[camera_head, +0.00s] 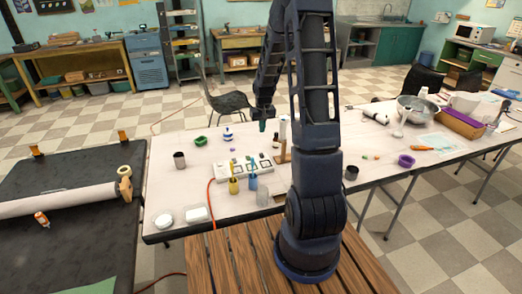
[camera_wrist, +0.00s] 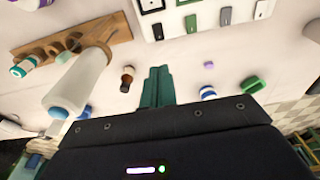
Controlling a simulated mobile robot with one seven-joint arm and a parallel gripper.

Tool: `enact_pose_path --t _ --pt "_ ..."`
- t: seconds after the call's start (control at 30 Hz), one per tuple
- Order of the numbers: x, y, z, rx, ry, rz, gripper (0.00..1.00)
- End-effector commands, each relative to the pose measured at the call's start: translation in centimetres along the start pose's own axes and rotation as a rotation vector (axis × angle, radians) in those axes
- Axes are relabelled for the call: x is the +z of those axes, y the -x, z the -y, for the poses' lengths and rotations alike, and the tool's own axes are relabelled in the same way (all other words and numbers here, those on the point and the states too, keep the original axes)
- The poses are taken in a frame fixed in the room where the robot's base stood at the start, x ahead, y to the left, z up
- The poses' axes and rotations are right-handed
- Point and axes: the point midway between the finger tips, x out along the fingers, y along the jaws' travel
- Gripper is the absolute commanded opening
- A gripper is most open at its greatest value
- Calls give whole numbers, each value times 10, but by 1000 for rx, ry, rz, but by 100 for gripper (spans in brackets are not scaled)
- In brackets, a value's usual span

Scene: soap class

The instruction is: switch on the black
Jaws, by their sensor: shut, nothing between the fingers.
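A white switch panel (camera_head: 243,174) lies on the white table, with several rockers and coloured square frames. In the wrist view the panel (camera_wrist: 205,18) is cut off at the top edge. There a black square frame (camera_wrist: 151,6) with a dark rocker (camera_wrist: 157,31) below it shows at the panel's left. My gripper (camera_head: 262,125) hangs above the table, behind the panel in the head view. Its green fingers (camera_wrist: 157,82) are together, empty, and apart from the panel.
A wooden rack (camera_wrist: 75,42), a clear blue-tipped bottle (camera_wrist: 80,85) and a small brown bottle (camera_wrist: 127,78) are near the fingers. An orange cable (camera_head: 210,193) runs from the panel's left.

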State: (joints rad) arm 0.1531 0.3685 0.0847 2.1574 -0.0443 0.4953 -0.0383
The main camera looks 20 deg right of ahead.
Motion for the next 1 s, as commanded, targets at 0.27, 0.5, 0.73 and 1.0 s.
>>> enact_pose_path --t 0.27,0.5,0.73,1.0 --pt "1 -9 0 0 0 3 0" --pt "1 -43 0 0 0 4 0" --pt "1 -79 0 0 0 4 0" --pt "0 -118 0 0 0 2 0"
